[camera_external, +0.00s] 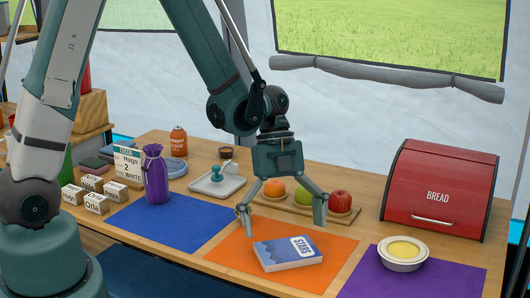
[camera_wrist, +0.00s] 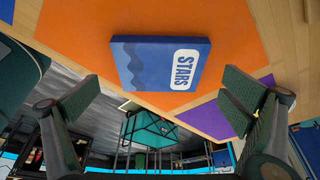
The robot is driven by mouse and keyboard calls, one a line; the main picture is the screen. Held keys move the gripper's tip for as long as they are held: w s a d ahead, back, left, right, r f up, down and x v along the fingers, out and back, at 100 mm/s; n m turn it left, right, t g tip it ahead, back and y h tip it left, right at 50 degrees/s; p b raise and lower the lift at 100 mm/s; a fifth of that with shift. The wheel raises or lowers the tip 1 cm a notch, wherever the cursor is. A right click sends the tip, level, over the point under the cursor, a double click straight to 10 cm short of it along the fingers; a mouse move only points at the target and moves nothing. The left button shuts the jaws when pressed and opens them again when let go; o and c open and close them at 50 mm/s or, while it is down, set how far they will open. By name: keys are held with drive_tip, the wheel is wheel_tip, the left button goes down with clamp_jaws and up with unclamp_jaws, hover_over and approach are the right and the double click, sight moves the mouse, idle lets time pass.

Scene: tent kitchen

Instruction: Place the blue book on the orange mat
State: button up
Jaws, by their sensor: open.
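The blue book (camera_external: 287,253), marked STARS, lies flat on the orange mat (camera_external: 232,262). In the wrist view the book (camera_wrist: 150,65) lies wholly over the orange mat (camera_wrist: 75,35), close to the mat's edge. My gripper (camera_external: 281,218) is open and empty above the far side of the book. Its two fingers are spread wide and apart from the book. In the wrist view the open fingers (camera_wrist: 160,98) frame the lower left and right, with the book above and between them.
A blue mat (camera_external: 180,228) lies left and a purple mat (camera_external: 450,278) right. A fruit board (camera_external: 270,204) is behind my gripper. A red bread box (camera_external: 440,195) stands back right.

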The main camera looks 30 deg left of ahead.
drive_tip(key=p+v, duration=0.1)
drive_tip(key=v, duration=0.7)
drive_tip(key=shift+r+p, duration=0.15)
drive_tip(key=shift+p, duration=0.25)
idle(0.3)
drive_tip(key=a+r+n+t, duration=0.5)
drive_tip(key=a+r+n, duration=0.8)
drive_tip(key=a, duration=0.2)
drive_tip(key=s+a+r+n+t+y, duration=0.1)
drive_tip(key=s+a+r+n+t, duration=0.1)
drive_tip(key=a+n, duration=0.5)
drive_tip(key=s+a+r+n+t+y, duration=0.2)
drive_tip(key=s+a+r+n+t, duration=0.1)
drive_tip(key=s+a+r+n, duration=0.2)
drive_tip(key=a+n, duration=0.2)
drive_tip(key=shift+s+a+r, duration=0.25)
drive_tip(key=shift+s+r, duration=0.1)
